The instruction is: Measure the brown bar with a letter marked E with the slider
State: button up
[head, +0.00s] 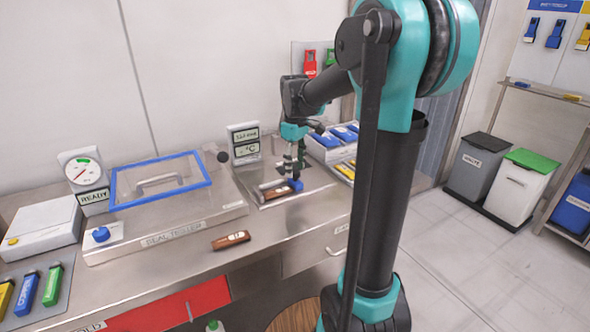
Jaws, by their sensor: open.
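A brown bar (231,240) with a small pale mark lies on the counter's front strip; I cannot read its letter. A second brown bar (276,192) lies on the metal measuring plate farther right, and its letter is not readable either. A blue block (296,185), perhaps the slider's knob, sits at the right end of that second bar. My gripper (294,171) points down just above the blue block, with its jaws open. Whether the fingers touch the block or stand around it I cannot tell.
A seal tester (200,228) with a blue-framed lid and a gauge (83,172) stand to the left. A display (244,143) is behind my gripper. Trays of blue (345,133) and yellow items lie to the right. Coloured bars (28,293) lie at the far left.

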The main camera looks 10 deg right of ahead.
jog(key=shift+f, duration=0.7)
jog(key=shift+c, duration=0.6)
grip_shut()
